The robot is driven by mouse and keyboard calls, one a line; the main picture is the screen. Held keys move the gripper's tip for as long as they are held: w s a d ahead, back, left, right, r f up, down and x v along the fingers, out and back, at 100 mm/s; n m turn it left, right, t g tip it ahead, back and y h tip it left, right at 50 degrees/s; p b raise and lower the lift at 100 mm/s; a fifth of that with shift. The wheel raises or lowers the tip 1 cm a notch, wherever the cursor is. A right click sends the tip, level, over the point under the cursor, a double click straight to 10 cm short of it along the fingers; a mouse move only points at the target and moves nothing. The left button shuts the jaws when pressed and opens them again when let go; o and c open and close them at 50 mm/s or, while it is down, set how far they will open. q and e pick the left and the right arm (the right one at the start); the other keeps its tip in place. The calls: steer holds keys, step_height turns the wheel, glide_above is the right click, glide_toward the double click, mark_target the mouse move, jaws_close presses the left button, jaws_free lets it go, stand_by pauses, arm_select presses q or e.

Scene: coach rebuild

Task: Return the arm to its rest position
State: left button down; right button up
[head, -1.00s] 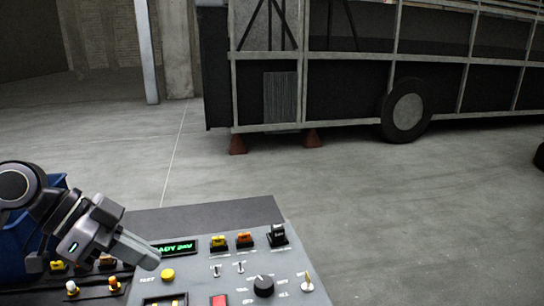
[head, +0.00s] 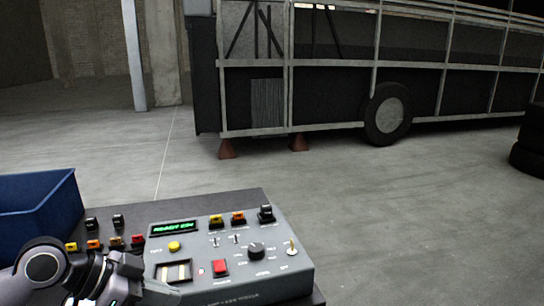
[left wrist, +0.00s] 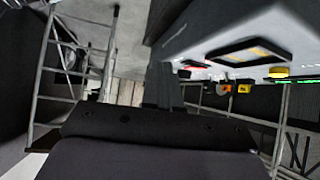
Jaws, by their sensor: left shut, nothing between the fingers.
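My left gripper (head: 160,291) is at the bottom left of the head view, by the lower left corner of the grey control panel (head: 290,262). Its fingers are shut and hold nothing. I cannot tell whether they touch the panel's edge. My right gripper is not in view.
A blue bin (head: 50,215) stands left of the panel on the dark bench (head: 150,207). Small coloured switches sit between them. A bus frame (head: 330,95) stands behind on red stands, with tyres (head: 530,150) at right. The floor between is clear.

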arm_select(q)
steer(key=s+d+f+n+t+y, duration=0.1)
steer(key=s+f+n+t, duration=0.15)
steer(key=f, duration=0.55)
steer(key=s+d+f+n+t+y, duration=0.15)
steer(key=f+n, duration=0.25)
steer(key=f, duration=0.4)
steer(key=s+a+f+n+t+y, duration=0.2)
steer(key=s+a+f+n+y, duration=0.1)
steer(key=s+f, duration=0.7)
steer(key=s+a+y, duration=0.1)
steer(key=s, duration=0.2)
steer(key=shift+s+a+f, duration=0.15)
steer(key=shift+s+f, duration=0.15)
steer(key=shift+f, duration=0.1)
steer(key=shift+n, duration=0.25)
